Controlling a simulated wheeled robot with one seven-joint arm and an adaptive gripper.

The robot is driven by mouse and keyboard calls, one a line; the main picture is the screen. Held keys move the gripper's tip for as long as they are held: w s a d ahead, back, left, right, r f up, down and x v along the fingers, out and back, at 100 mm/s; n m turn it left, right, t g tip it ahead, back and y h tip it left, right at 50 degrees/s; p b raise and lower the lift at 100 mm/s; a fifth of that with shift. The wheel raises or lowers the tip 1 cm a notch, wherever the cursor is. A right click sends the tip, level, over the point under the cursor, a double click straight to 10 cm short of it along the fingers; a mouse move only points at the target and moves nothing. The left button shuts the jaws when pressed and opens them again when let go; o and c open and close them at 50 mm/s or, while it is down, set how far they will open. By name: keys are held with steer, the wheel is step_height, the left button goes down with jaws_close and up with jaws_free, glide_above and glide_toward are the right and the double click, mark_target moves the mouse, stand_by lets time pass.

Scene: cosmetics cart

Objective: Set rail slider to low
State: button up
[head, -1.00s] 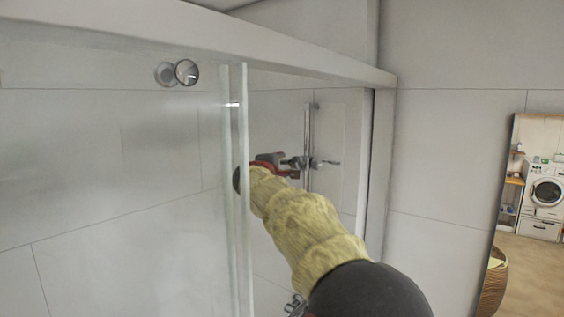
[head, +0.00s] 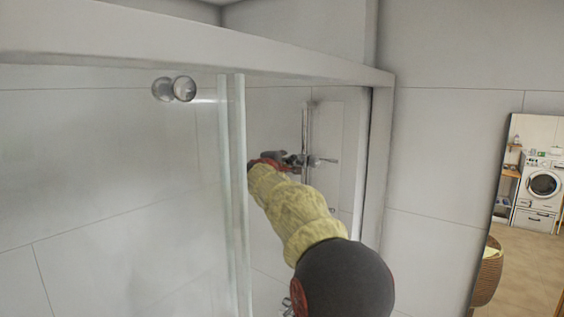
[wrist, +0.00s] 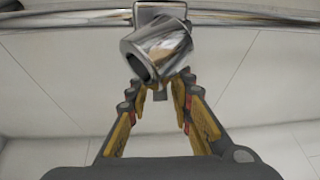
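The chrome vertical rail (head: 306,125) stands on the shower wall in the head view. Its slider (head: 298,160) sits partway along it, with a lever or holder sticking out to the right. In the wrist view the rail (wrist: 245,18) runs across the top, and the slider's chrome holder (wrist: 155,47) is clamped at its middle. My gripper (wrist: 161,84) points at the holder, fingers apart, tips at its lower edge. A small grey part shows between the tips, with gaps beside it. Contact is unclear. In the head view my gripper (head: 268,162) is partly hidden by my arm.
A glass shower panel (head: 232,190) stands just left of my arm, under a white top frame (head: 200,45). A round clear knob (head: 183,89) is on the glass. Room beyond the wall at right shows a washing machine (head: 543,185) and a wicker basket (head: 487,272).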

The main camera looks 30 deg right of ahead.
steer(key=shift+w, duration=0.1)
jaws_close()
steer(key=shift+f, duration=0.1)
stand_by(0.4)
